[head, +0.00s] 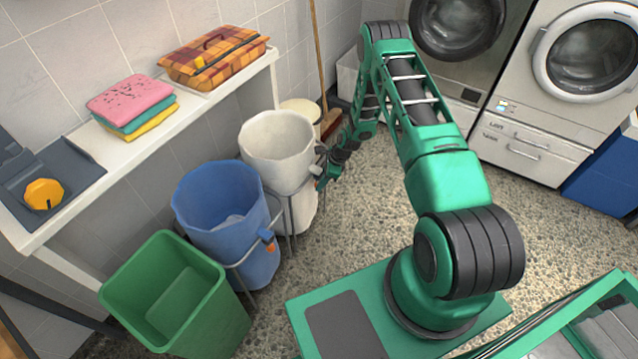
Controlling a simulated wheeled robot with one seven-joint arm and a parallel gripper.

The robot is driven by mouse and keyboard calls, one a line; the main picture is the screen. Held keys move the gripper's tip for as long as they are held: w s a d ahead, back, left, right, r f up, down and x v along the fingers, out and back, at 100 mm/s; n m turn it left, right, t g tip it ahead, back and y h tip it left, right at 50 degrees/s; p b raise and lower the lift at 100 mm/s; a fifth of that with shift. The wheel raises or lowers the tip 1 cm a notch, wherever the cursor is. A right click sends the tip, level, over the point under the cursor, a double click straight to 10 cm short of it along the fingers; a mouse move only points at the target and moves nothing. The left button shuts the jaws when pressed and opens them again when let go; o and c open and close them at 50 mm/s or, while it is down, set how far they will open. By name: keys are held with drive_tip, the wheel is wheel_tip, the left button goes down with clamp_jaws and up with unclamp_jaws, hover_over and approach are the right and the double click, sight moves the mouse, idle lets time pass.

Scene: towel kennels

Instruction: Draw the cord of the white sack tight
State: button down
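The white sack (277,172) stands upright in a metal frame near the wall, in the middle of a row. Its mouth is wide open and round, and I see part of its inner wall. My gripper (321,168) is at the right side of the white sack, just below its rim. It looks very close to the sack; I cannot tell whether it touches. The fingers are small and dark, so I cannot tell whether they are open or shut. I cannot make out the white sack's cord; the gripper covers part of that side.
A blue sack (252,262) with an orange toggle (269,241) stands in front of the white one, then a green bin (205,325). A shelf (150,135) with folded towels (132,103) and a plaid bag (214,57) runs along the wall. A broom (331,121) stands behind. Open floor lies right.

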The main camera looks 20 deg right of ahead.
wheel_tip(320, 180, down, 9)
drive_tip(key=shift+w+a, duration=0.15)
drive_tip(key=shift+a, duration=0.3)
drive_tip(key=shift+f, duration=0.1)
drive_tip(key=c, duration=1.5)
unclamp_jaws()
drive_tip(key=shift+o, duration=0.2)
drive_tip(key=shift+d, duration=0.15)
drive_tip(key=v, duration=1)
drive_tip(key=shift+r, duration=0.3)
drive_tip(key=shift+d, duration=0.2)
